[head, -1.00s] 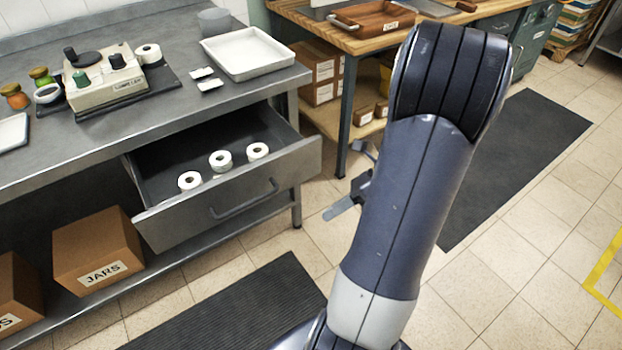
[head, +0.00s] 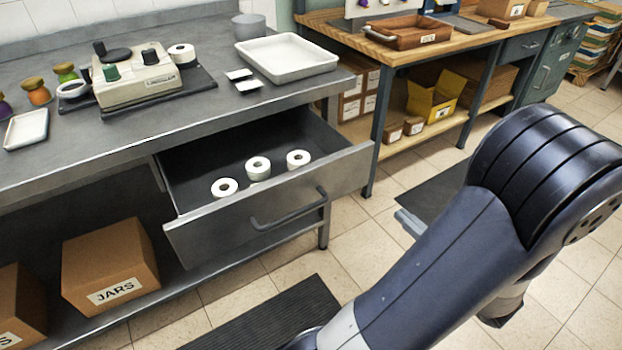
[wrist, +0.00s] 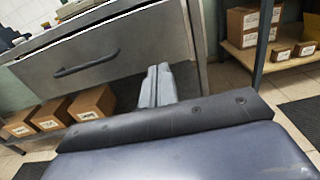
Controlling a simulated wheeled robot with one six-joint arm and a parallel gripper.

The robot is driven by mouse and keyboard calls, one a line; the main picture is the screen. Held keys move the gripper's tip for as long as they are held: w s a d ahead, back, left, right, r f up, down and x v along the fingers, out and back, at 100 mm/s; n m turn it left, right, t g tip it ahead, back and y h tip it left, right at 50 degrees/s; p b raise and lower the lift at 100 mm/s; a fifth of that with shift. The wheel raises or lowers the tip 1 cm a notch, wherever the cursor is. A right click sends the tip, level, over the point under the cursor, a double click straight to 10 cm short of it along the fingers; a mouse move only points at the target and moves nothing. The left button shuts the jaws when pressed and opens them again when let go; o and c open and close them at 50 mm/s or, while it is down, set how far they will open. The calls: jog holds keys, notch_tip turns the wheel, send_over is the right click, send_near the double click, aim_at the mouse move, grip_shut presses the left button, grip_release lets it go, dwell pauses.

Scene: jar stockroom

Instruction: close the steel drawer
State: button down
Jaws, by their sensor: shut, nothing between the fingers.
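The steel drawer (head: 262,219) stands pulled out from under the steel bench, with several white label rolls inside, three of them plain to see. Its bar handle (head: 290,210) is on the front panel. In the wrist view the drawer front (wrist: 110,50) and its dark handle (wrist: 86,64) fill the upper left. My gripper (wrist: 157,84) shows there with its fingers together and empty, in front of the drawer's right end. In the head view only the grey fingertips (head: 409,223) show past my arm, to the right of the drawer and apart from it in the picture.
On the steel bench (head: 190,123) are a label machine (head: 138,82), a white tray (head: 287,58) and small jars. Cardboard boxes (head: 110,267) sit on the shelf below. A wooden bench (head: 385,50) stands behind at right. Floor in front of the drawer is open, with a dark mat (head: 270,320).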

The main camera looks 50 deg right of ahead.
jog(key=w, duration=0.1)
jog(key=b, duration=0.2)
send_near(353, 172)
jog(key=x, duration=0.5)
jog(key=shift+x, duration=0.9)
jog(key=shift+w, duration=0.15)
jog(key=b+x, duration=0.1)
jog(key=x, duration=2)
jog(key=shift+w+d+f+b, duration=0.1)
jog(key=shift+w+d+b, duration=0.1)
jog(key=shift+b, duration=0.2)
jog(key=shift+w+d, duration=0.1)
jog(key=shift+w, duration=0.55)
jog(key=shift+r, duration=0.2)
jog(key=shift+w+r, duration=0.1)
jog(key=shift+r, duration=0.05)
